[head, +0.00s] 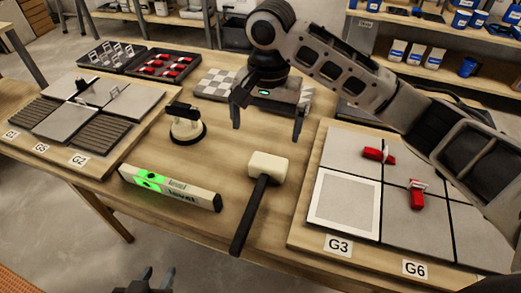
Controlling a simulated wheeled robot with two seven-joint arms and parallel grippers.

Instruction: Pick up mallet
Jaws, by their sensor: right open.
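The mallet (262,193) lies on the wooden table, with a cream head at the back and a black handle pointing toward the front edge. My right gripper (268,128) is open and empty, its fingers pointing down. In the picture it shows just behind the mallet head, apart from it. My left gripper (158,276) is at the bottom edge, in front of the table and partly cut off. Its fingertips are apart with nothing seen between them.
A green-lit level (171,187) and a suction cup tool (186,125) lie left of the mallet. Tile boards stand left and right (312,233), the right one with red clips (416,193).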

